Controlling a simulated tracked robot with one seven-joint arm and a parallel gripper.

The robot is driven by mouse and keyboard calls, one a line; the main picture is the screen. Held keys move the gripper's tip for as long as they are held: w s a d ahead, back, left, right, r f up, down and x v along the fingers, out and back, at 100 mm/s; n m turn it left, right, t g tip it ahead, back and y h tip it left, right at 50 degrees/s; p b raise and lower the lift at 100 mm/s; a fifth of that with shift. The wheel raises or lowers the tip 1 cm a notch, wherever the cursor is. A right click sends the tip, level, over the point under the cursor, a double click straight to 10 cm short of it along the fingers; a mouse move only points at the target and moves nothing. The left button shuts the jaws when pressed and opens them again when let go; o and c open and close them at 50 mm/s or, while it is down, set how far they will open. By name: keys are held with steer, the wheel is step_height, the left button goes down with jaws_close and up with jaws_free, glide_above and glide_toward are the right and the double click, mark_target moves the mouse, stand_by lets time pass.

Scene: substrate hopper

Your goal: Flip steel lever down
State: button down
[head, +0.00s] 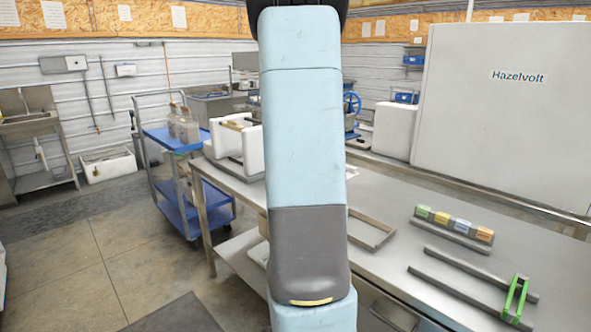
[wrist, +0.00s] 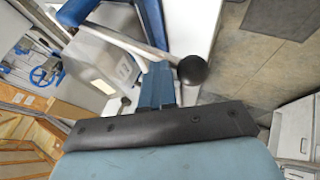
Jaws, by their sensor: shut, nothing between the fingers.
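The steel lever (wrist: 128,40) shows in the wrist view as a bright bare rod slanting from upper left down to a round black knob (wrist: 195,69). My gripper (wrist: 161,72) is shut, its dark blue fingers together and empty. The fingertips are close beside the rod near the knob; I cannot tell whether they touch it. The lever's far end runs toward blue framework at the top left, and its pivot is not clear. In the head view my arm fills the middle and hides my gripper and the lever.
A grey housing (wrist: 108,65) stands close behind the lever. In the head view, a steel bench (head: 390,255) with a green-handled frame (head: 515,300) and a coloured block strip (head: 455,223) lies right. A blue cart (head: 172,140) stands left, with open floor before it.

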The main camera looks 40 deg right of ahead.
steer(key=v, duration=1.2)
steer(key=shift+w+a+r, duration=0.15)
steer(key=shift+a+r, duration=0.1)
steer(key=shift+a, duration=0.15)
steer(key=s+a+r+m+y, duration=0.1)
steer(key=s+a+r+y, duration=0.15)
steer(key=a, duration=0.65)
steer(key=s+a+r+y, duration=0.1)
steer(key=s+a+r, duration=0.15)
steer(key=a, duration=0.75)
steer(key=s+a+y, duration=0.2)
steer(key=s+a, duration=1)
steer(key=shift+a+f+m, duration=0.2)
steer(key=shift+a+m, duration=0.2)
